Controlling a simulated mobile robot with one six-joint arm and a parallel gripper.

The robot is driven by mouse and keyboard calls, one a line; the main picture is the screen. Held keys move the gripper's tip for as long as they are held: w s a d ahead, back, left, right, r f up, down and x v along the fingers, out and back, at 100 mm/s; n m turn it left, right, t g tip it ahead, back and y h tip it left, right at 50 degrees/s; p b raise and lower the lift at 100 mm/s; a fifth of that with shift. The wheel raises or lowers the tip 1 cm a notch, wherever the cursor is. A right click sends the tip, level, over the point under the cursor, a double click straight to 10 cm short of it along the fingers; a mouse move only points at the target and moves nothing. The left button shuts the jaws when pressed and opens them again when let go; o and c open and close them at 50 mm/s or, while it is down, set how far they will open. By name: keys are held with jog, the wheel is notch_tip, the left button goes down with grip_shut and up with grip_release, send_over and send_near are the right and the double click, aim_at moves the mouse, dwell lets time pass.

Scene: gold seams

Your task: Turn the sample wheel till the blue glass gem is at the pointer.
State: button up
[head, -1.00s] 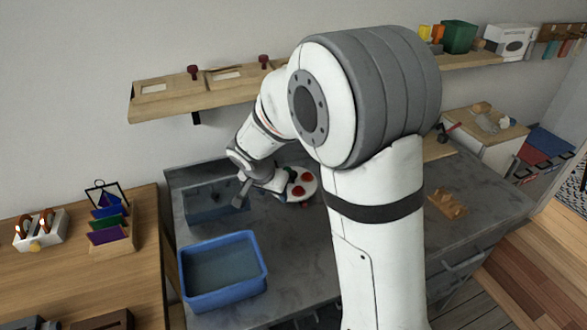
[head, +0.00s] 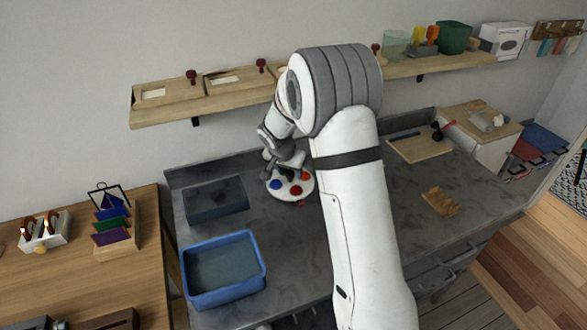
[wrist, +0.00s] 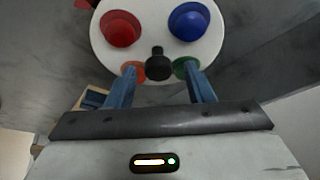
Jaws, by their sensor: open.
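The sample wheel (head: 290,196) is a white disc on the grey bench. The blue gem (head: 275,184) is at its left front and the red gem (head: 296,190) at its right front. In the wrist view the blue gem (wrist: 188,22) is upper right, an orange one (wrist: 133,70) and a green one (wrist: 181,64) lie nearer my gripper. A small red piece (head: 301,203), seemingly the pointer, is at the rim beside the red gem. My gripper (wrist: 160,85) is open above the wheel, its fingers either side of the black centre knob (wrist: 157,62); contact is unclear.
A dark sunken basin (head: 215,203) lies left of the wheel, with a blue tub (head: 224,268) in front of it. A wooden shelf (head: 230,99) runs along the wall behind.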

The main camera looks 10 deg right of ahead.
grip_shut()
dwell(0.6)
jog(key=shift+d, duration=0.4)
jog(key=shift+a, duration=0.3)
